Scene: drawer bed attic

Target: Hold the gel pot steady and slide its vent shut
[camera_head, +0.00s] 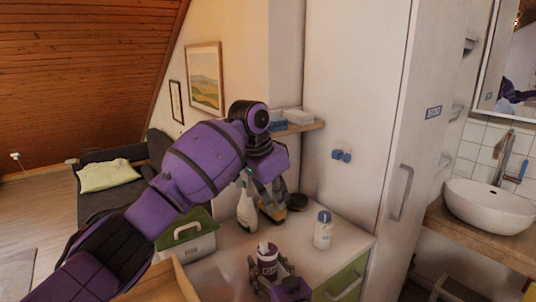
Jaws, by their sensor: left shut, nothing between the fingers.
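A purple pot with a white top (267,256), which looks like the gel pot, stands upright near the front of the white counter. My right gripper (269,276) is low at the pot, with a finger on each side of it. I cannot tell whether the fingers press on it. My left gripper (270,212) is shut and empty, above and behind the pot, and apart from it. It hides part of a yellowish object (277,215) behind it. The vent is too small to make out.
A white bottle with a blue cap (322,231) stands right of the pot. A white spray bottle (246,210), a dark round item (297,201) and a green and white box (186,239) stand farther back or left. A tall white cabinet (352,110) borders the counter.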

